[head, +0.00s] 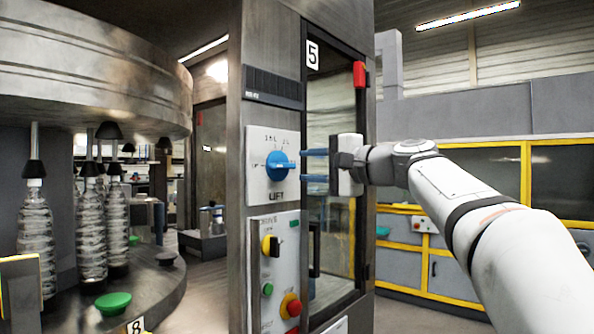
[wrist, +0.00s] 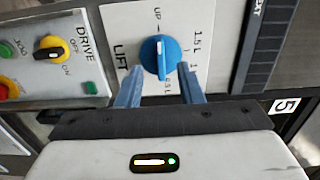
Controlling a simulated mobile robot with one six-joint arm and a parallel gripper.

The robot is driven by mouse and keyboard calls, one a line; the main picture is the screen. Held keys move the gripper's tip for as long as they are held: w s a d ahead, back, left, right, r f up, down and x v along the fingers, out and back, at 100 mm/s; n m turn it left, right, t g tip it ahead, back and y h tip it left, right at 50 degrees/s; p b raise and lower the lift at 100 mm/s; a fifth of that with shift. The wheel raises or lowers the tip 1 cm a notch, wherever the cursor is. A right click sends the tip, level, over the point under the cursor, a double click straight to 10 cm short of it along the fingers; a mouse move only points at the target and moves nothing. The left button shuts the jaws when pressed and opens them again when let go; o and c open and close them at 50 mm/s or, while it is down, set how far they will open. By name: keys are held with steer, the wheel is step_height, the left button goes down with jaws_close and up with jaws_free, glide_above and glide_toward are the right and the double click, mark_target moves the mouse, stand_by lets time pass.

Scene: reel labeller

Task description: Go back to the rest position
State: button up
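My gripper (head: 303,166) is in front of the LIFT panel (head: 256,190), with its two blue fingers apart and level. It is open, and nothing is clamped between the fingers. The blue LIFT knob (head: 278,166) is just beyond the fingertips in the head view. In the wrist view the knob (wrist: 160,58) lies between and ahead of the fingertips, with its white mark towards UP. Whether a finger touches the knob, I cannot tell.
Below is the DRIVE panel (head: 279,260) with a yellow-and-black switch (head: 270,246), a green button (head: 267,290) and a red-and-yellow button (head: 290,305). A glass door (head: 333,215) marked 5 is right of the panels. A carousel (head: 100,65) with bottles stands at left.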

steer(key=shift+s+d, duration=0.25)
steer(key=shift+d, duration=0.05)
steer(key=shift+f, duration=0.1)
